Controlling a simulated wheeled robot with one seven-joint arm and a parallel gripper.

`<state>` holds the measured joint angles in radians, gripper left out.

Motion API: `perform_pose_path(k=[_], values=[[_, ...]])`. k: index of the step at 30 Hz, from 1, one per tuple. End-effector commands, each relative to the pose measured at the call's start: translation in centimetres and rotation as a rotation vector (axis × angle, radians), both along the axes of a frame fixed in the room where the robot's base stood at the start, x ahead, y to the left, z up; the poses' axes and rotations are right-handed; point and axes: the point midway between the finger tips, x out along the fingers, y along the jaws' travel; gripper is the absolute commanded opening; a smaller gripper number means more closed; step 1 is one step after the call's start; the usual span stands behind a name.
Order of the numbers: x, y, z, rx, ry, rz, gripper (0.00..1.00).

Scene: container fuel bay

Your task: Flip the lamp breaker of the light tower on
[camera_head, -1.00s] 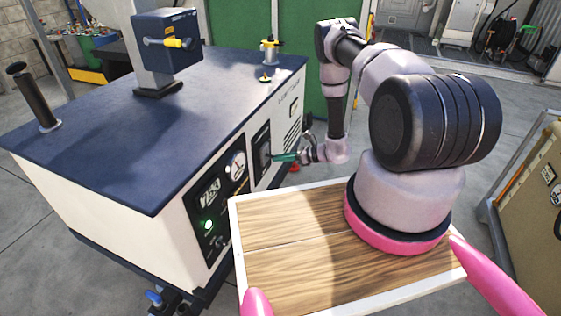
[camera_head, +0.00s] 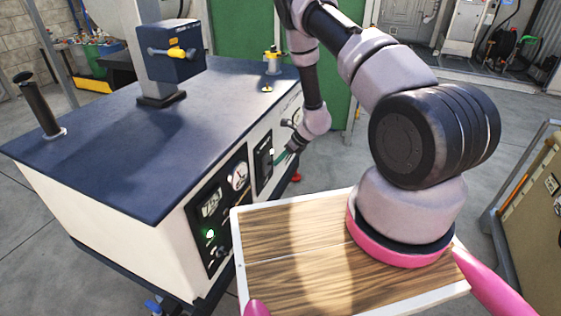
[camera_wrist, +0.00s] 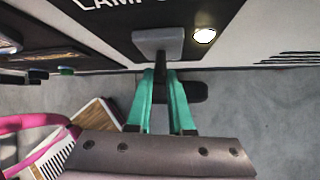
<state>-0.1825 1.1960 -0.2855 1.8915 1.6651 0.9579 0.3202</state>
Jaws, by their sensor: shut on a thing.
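The light tower (camera_head: 120,120) is a white cabinet with a dark blue top. Its lamp breaker panel (camera_head: 262,160) is a black plate on the side facing me. In the wrist view a grey breaker block (camera_wrist: 158,42) sits on the plate under partly cut-off lettering starting "LAMP". A small round light (camera_wrist: 204,36) beside it glows pale yellow. My gripper (camera_wrist: 162,82), with green fingers, is shut on the dark breaker lever (camera_wrist: 160,75) below the block. In the head view my gripper (camera_head: 280,158) is at the panel, its fingers partly hidden.
A gauge panel (camera_head: 212,207) with a lit green light is left of the breaker. A tan cabinet (camera_head: 525,230) is at the right. Floor shows beyond my arm.

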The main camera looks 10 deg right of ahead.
Motion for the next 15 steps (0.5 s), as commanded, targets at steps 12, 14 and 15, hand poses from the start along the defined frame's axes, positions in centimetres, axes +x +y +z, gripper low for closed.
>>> perform_pose_path(k=[12,14,15], values=[[0.05,-0.1,0.01,-0.009,0.004,0.0,0.0],[0.05,-0.1,0.02,-0.009,0.004,0.0,0.35],[0.05,-0.09,0.02,-0.009,0.004,0.0,0.5]])
